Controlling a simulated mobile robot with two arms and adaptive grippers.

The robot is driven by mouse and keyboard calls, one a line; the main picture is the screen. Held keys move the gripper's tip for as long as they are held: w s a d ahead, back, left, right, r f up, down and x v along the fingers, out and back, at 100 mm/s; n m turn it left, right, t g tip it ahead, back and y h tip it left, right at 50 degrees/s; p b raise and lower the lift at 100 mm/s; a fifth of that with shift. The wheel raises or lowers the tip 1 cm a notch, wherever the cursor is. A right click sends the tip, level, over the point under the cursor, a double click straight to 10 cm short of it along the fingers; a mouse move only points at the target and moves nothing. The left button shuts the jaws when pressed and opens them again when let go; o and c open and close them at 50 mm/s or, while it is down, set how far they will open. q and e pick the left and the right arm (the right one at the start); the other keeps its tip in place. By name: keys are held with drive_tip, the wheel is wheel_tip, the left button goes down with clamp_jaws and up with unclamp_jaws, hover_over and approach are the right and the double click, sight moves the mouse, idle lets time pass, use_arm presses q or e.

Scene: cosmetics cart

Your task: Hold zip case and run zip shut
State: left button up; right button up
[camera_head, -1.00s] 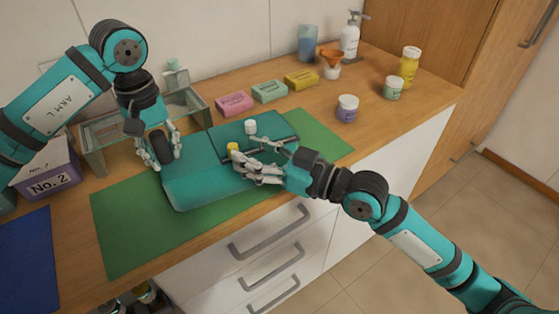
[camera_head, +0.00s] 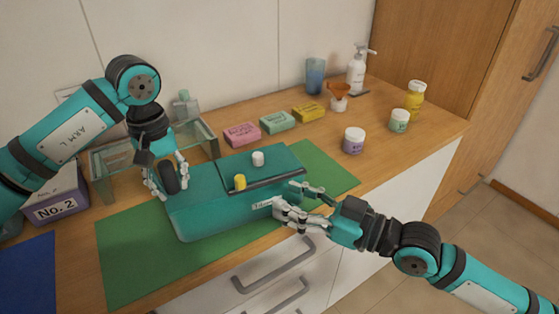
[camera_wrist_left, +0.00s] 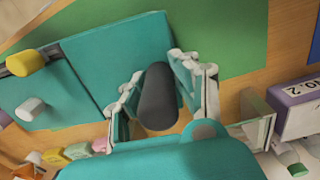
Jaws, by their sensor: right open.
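A teal zip case (camera_head: 195,210) lies on a green mat; it also shows in the left wrist view (camera_wrist_left: 85,55). A yellow knob (camera_head: 240,182) stands at the left end of a dark strip (camera_head: 275,181) along the case, and a white knob (camera_head: 258,159) stands farther back. My left gripper (camera_head: 168,180) has its fingers on both sides of a dark upright grip (camera_wrist_left: 157,97) at the case's left end and appears closed on it. My right gripper (camera_head: 297,203) is open and empty at the case's front right side, apart from the yellow knob.
A glass box (camera_head: 108,178) and a purple "No. 2" box (camera_head: 58,198) stand at left. Pink (camera_head: 241,133), green (camera_head: 277,122) and yellow (camera_head: 309,113) bars lie behind the case. A purple-labelled jar (camera_head: 353,141) stands right of the mat. The counter's front edge is close.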

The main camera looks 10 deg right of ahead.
use_arm(q)
drive_tip(key=o, duration=0.4)
drive_tip(key=shift+a+f, duration=0.15)
drive_tip(key=shift+f, duration=0.35)
drive_tip(key=shift+r, duration=0.1)
